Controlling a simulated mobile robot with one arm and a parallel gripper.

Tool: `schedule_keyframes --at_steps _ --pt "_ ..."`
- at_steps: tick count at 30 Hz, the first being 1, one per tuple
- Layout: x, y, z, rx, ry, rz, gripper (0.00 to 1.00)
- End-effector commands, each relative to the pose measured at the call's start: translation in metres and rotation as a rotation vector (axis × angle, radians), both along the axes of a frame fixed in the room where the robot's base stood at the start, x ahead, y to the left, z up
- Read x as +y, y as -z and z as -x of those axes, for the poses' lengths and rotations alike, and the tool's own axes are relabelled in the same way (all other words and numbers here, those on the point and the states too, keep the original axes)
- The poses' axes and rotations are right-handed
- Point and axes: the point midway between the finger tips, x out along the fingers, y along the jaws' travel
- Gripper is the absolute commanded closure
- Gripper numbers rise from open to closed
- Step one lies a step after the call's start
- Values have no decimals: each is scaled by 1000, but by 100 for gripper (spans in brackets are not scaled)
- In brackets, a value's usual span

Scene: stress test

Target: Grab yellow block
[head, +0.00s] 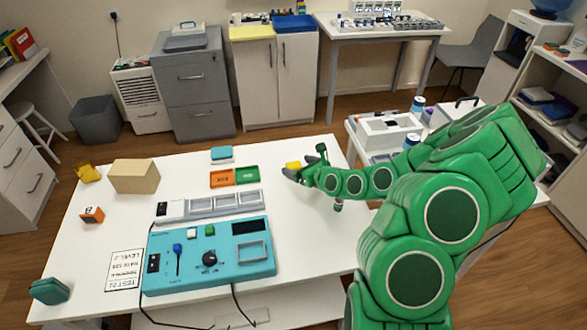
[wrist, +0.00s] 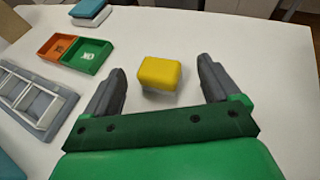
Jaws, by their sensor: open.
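The yellow block (wrist: 160,74) lies on the white table in the wrist view, just beyond and between the fingertips of my gripper (wrist: 160,82). My gripper is open and empty, with one grey finger on each side of the block's near side and white table showing between them. In the head view the yellow block (head: 293,165) shows only in part, behind my gripper (head: 298,176) near the table's right side. My green arm reaches in from the right.
Orange and green trays (head: 235,177) lie left of the block, with a teal-topped item (head: 222,153) behind them. A teal control box (head: 208,255) and a grey rack (head: 210,204) stand nearer. A cardboard box (head: 134,176) stands far left. The table (head: 310,235) is clear right of the control box.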

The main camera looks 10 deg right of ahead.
Motion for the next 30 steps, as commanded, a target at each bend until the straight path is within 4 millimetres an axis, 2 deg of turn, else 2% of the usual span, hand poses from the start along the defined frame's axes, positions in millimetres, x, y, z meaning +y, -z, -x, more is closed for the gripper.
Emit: schedule_keyframes --at_steps 12,22,30 --pt "14 12 -23 3 -2 -1 11" --pt "14 13 -25 2 -1 -1 11" --pt "14 13 -25 2 -1 -1 50"
